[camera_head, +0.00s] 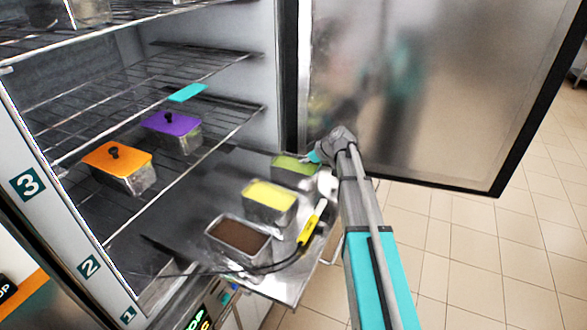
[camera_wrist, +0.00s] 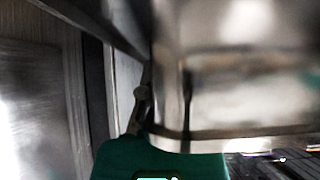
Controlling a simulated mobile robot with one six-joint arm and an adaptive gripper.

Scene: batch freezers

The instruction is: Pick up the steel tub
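Three open steel tubs stand in a row on a steel surface at the freezer's front in the head view. The back tub (camera_head: 294,180) has green contents, the middle tub (camera_head: 269,212) yellow and the front tub (camera_head: 239,249) brown. My gripper (camera_head: 316,157) is at the right end of the green tub, partly hidden by my own wrist. In the wrist view a shiny steel wall with a rim (camera_wrist: 235,135) fills the right side, very close. I cannot tell whether the fingers touch or hold the tub.
An orange-lidded tub (camera_head: 125,179) and a purple-lidded tub (camera_head: 181,140) stand in the freezer at left, near wire shelves (camera_head: 205,62). A yellow-handled tool (camera_head: 311,228) lies beside the tubs. The open freezer door (camera_head: 420,85) stands close behind my arm. Tiled floor lies free at right.

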